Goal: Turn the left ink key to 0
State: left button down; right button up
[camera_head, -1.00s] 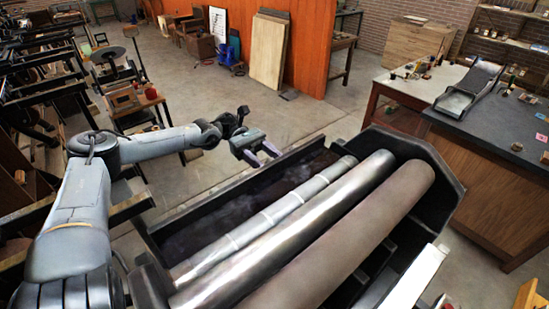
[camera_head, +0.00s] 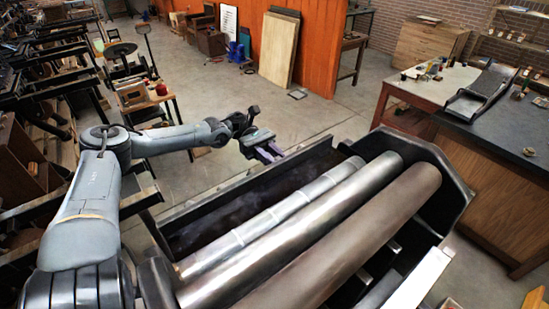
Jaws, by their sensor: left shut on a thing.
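The press's ink trough (camera_head: 222,212) is a long dark box along the far side of its rollers. My left gripper (camera_head: 270,153) is at the trough's outer far edge. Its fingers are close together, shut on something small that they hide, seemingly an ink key. No ink key or number scale can be made out, so I cannot read a setting. My right gripper is not in view.
A segmented roller (camera_head: 240,236), a shiny steel roller (camera_head: 300,226) and a brownish roller (camera_head: 345,240) lie beside the trough. A dark-topped bench (camera_head: 500,125) stands at the right. Open concrete floor (camera_head: 225,95) lies beyond my left gripper.

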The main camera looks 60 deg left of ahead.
pick_arm(q)
jog(key=shift+n+p, duration=1.1)
jog(key=shift+n, duration=10.8)
jog(key=c, duration=0.9)
grip_release()
jog(key=shift+a, duration=0.1)
